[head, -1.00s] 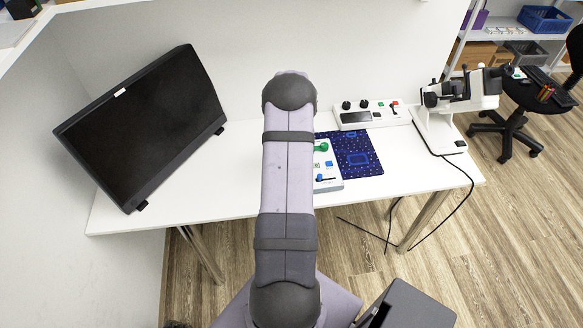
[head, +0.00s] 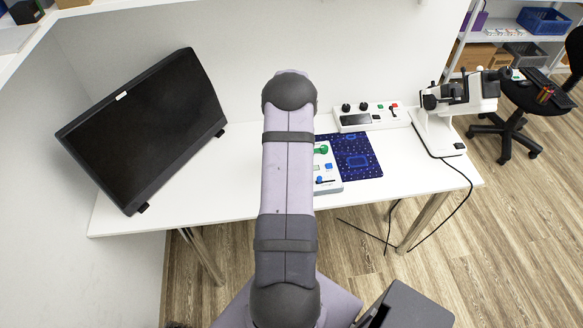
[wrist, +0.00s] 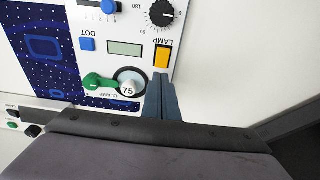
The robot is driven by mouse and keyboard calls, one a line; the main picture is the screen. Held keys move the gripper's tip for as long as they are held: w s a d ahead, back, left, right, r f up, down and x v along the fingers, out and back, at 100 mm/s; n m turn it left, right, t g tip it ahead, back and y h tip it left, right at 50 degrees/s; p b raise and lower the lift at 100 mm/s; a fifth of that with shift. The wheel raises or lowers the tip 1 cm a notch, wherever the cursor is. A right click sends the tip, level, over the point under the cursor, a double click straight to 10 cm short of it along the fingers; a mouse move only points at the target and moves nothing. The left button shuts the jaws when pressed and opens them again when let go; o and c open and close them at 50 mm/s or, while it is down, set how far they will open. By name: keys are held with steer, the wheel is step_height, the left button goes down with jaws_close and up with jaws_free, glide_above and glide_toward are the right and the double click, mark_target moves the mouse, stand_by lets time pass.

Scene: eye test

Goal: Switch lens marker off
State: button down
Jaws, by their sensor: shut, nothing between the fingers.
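A white control panel (wrist: 105,66) lies on the desk, its labels upside down in the wrist view. It carries a blue button (wrist: 87,44) labelled DOT, an orange switch (wrist: 162,57) labelled LAMP, a green CLAMP lever (wrist: 97,82), a small grey display (wrist: 125,48), a black dial (wrist: 160,14) and a round lens (wrist: 129,83) marked 75. My gripper (wrist: 159,76) is shut and empty, its tips just below the orange switch in the picture; contact cannot be told. The blue button is left of the tips. In the head view my arm hides the gripper and part of the panel (head: 330,187).
A dark blue patterned mat (head: 372,168) lies beside the panel. Behind it stands a white box with knobs (head: 385,116). A white instrument (head: 430,135) stands at right, a black monitor (head: 150,130) at left. The desk between monitor and arm is clear.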

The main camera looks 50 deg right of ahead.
step_height(320, 180, up, 5)
steer(key=p, duration=0.2)
steer(key=shift+p, duration=0.4)
stand_by(0.4)
steer(key=s+a+f, duration=0.1)
steer(key=s+a, duration=0.1)
steer(key=a, duration=0.1)
steer(key=s+a+f+m+g+y, duration=0.1)
steer(key=s+a+f, duration=0.1)
steer(key=a, duration=0.1)
steer(key=s+a+f+y, duration=0.1)
steer(key=s+a+f, duration=0.1)
steer(key=shift+s+a+m+g, duration=0.2)
steer(key=shift+a+m+g, duration=0.1)
steer(key=shift+a+g, duration=0.1)
steer(key=s+a+r+n+g, duration=0.15)
steer(key=s+a+r, duration=0.3)
steer(key=a, duration=0.75)
steer(key=s+a+r+n+g, duration=0.1)
steer(key=s+a+r+n, duration=0.4)
steer(key=a, duration=0.8)
steer(key=w+a+r+n+t, duration=0.3)
steer(key=w+a+r, duration=0.3)
steer(key=a, duration=0.4)
steer(key=shift+w+r+n+h, duration=0.3)
steer(key=shift+r+n+h, duration=0.1)
steer(key=shift+r+n, duration=0.15)
